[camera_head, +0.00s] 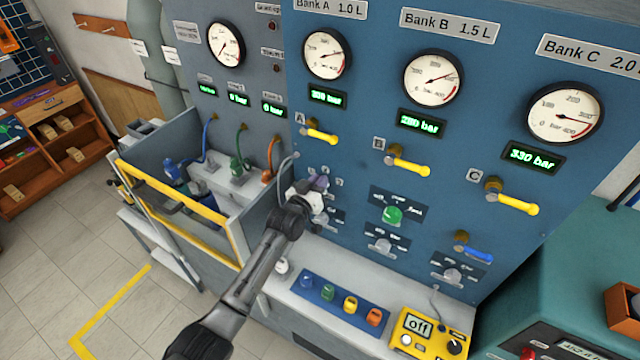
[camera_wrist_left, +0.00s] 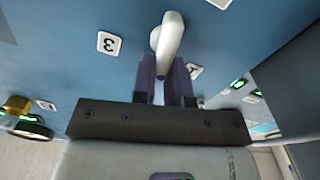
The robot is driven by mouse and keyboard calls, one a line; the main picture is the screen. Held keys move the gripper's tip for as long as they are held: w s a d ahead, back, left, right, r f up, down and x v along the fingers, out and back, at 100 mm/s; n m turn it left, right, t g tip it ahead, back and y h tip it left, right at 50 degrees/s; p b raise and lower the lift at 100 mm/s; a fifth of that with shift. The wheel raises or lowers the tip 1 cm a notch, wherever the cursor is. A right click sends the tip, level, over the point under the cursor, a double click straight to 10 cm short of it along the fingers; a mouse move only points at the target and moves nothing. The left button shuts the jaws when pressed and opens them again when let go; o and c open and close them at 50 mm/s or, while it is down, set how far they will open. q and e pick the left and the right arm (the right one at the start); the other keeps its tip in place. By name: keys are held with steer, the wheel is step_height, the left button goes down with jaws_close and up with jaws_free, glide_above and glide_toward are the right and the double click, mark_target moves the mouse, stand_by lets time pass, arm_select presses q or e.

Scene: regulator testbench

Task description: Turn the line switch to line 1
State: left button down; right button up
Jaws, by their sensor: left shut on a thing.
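The line switch, a light grey lever handle (camera_wrist_left: 172,35), stands out from the blue panel in the left wrist view. My left gripper (camera_wrist_left: 161,78) is shut on it, with purple fingers on both sides of the lever's lower part. A label plate marked 3 (camera_wrist_left: 108,44) sits left of the lever, and another label (camera_wrist_left: 195,71), partly hidden, sits to the right of the fingers. In the head view my left gripper (camera_head: 319,190) is at the panel's lower left and hides most of the switch. My right gripper is not in view.
Yellow valve levers (camera_head: 322,136) for banks A, B and C jut from the panel above and right. A green knob (camera_head: 392,214) and a blue lever (camera_head: 473,254) are to the right. Colored caps (camera_head: 328,292) and a yellow meter (camera_head: 425,328) are on the bench below.

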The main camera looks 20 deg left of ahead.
arm_select(q)
steer(key=shift+w+a+f+n+b, duration=0.1)
steer(key=shift+a+f+n+b, duration=0.2)
steer(key=shift+n, duration=1.25)
steer(key=shift+s+a+f+n+b, duration=0.1)
steer(key=shift+a+n+b, duration=0.2)
steer(key=shift+n, duration=1.2)
steer(key=shift+w+a+f+n+b, duration=0.15)
steer(key=shift+n+b, duration=0.25)
steer(key=shift+n, duration=1.15)
steer(key=c, duration=1.1)
jaws_free()
steer(key=shift+c, duration=0.2)
